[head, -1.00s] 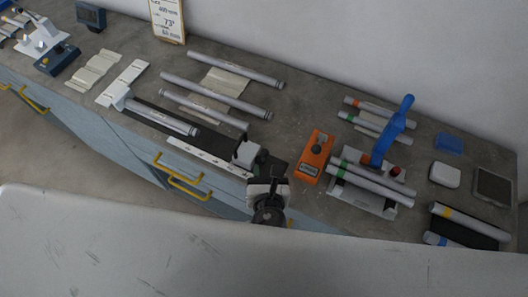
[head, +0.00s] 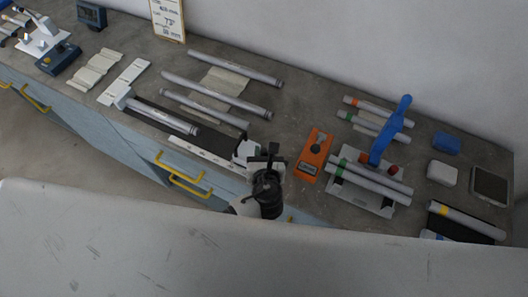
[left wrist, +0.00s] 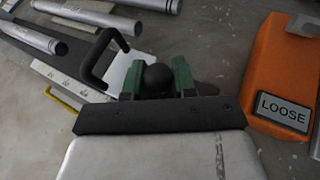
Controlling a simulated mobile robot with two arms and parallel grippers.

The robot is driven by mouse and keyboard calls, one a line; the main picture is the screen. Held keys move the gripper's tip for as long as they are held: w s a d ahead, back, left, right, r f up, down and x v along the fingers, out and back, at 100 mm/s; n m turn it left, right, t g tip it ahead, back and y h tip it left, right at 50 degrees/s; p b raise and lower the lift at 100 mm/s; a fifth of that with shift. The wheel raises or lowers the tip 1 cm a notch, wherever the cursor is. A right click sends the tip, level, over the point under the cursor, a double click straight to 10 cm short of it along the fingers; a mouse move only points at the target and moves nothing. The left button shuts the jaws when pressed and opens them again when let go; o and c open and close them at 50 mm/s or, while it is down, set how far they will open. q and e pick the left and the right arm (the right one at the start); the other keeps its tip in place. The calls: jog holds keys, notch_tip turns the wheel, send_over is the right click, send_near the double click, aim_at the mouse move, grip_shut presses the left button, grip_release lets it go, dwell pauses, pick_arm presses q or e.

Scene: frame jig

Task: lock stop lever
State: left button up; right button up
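The stop lever's black ball knob (left wrist: 157,78) shows in the left wrist view, between the two green-padded fingers of my left gripper (left wrist: 158,82). The fingers stand apart, one on each side of the knob; I cannot tell whether they touch it. In the head view my left gripper (head: 266,162) is at the right end of the jig, over the counter's front edge, and hides the knob. The pale stop block (head: 243,151) sits just left of it. A black looped handle (left wrist: 103,58) is beside the fingers. My right gripper is out of view.
An orange box (head: 313,154) stands close on the right; its display (left wrist: 283,113) reads LOOSE. A tube lies in the jig (head: 160,116) to the left. Loose tubes (head: 222,93) lie behind. A blue-handled clamp fixture (head: 390,135) is farther right.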

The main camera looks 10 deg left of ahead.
pick_arm(q)
grip_shut()
jog(key=shift+s+f+t+b, duration=0.2)
jog(key=shift+f+t+b, duration=0.1)
jog(key=shift+b, duration=0.5)
jog(key=t+b, duration=0.1)
jog(key=b, duration=0.2)
jog(key=s+n+t+b, duration=0.1)
jog(key=t+b, duration=0.1)
jog(key=b, duration=0.1)
jog(key=s+f+n+t+b, duration=0.1)
jog(key=b, duration=0.2)
jog(key=shift+a+t+b, duration=0.3)
jog(key=shift+a, duration=0.05)
jog(key=shift+s+r+n+t+y+b, duration=0.1)
jog(key=shift+s+n+t+y+b, duration=0.25)
jog(key=shift+b, duration=0.55)
jog(key=shift+w, duration=0.15)
jog(key=shift+r, duration=0.1)
jog(key=o, duration=0.6)
grip_release()
jog(key=shift+o, duration=0.2)
